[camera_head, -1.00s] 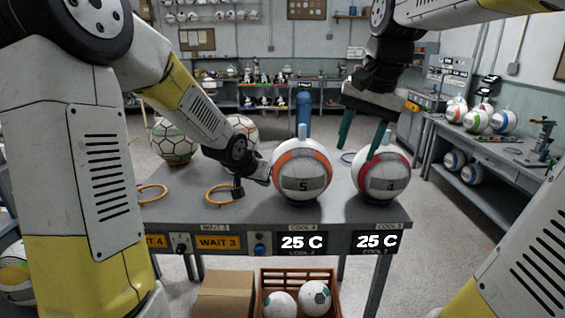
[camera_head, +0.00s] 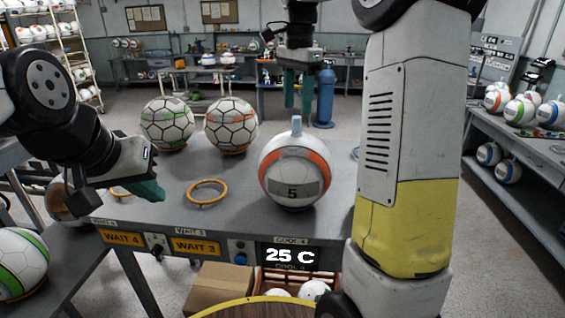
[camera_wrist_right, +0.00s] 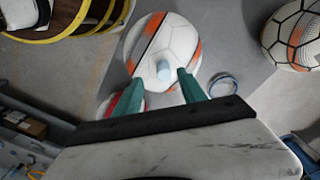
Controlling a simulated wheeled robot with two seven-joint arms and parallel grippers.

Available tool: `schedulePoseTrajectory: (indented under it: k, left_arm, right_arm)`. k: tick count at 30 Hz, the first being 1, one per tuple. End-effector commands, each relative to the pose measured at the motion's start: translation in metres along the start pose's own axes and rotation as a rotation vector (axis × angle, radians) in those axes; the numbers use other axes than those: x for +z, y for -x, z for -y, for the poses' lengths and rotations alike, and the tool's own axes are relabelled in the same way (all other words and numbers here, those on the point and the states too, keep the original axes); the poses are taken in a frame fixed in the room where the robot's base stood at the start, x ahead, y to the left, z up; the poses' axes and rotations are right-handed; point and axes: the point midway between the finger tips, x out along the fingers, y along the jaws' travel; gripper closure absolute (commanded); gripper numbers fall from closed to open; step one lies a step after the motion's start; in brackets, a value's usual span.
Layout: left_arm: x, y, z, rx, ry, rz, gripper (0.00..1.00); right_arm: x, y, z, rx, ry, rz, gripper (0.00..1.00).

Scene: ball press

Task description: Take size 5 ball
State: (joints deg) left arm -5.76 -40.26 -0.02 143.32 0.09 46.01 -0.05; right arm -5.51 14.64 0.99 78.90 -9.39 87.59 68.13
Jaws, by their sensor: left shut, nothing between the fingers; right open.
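The size 5 ball (camera_head: 280,172), white with orange bands and a dark "5" label, stands on the grey bench with a pale blue peg (camera_head: 296,125) on top. My right gripper (camera_head: 297,110) is open and empty, its green fingers pointing down above the ball in the head view. In the right wrist view the ball (camera_wrist_right: 178,45) lies beyond the fingertips, and the peg (camera_wrist_right: 163,70) shows between them, with no contact visible. My left gripper (camera_head: 150,190) is shut and empty over the bench's left part. My right arm hides the bench's right end.
An orange ring (camera_head: 207,193) lies on the bench left of the ball. Two hex-panel balls (camera_head: 167,124) (camera_head: 231,126) stand at the back. A red-marked ball (camera_wrist_right: 107,104) is partly hidden by a finger. The COOL 4 display (camera_head: 291,257) reads 25 C.

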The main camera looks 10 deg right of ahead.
Motion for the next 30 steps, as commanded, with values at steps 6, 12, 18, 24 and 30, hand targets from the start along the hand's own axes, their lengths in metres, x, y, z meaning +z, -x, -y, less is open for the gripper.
schedulePoseTrajectory:
  k: [6,12,18,24,30]
  left_arm:
    - [-0.001,0.0,0.0,-0.001,0.0,-0.001,1.0]
    - [-0.001,0.0,0.0,-0.001,0.0,-0.001,1.0]
    - [-0.001,0.0,0.0,-0.001,0.0,-0.002,1.0]
    - [-0.001,0.0,0.0,-0.001,0.0,-0.002,1.0]
    - [-0.001,0.0,0.0,-0.001,0.0,-0.002,1.0]
  right_arm:
    - [-0.002,-0.027,0.003,0.002,0.001,0.001,0.52]
    - [-0.004,-0.055,0.007,0.002,0.001,0.002,0.52]
    - [-0.005,-0.063,0.007,0.0,0.001,0.0,0.52]
    - [-0.004,-0.063,0.007,-0.001,0.002,0.0,0.65]
    - [-0.004,-0.062,0.007,-0.001,0.002,0.0,1.0]
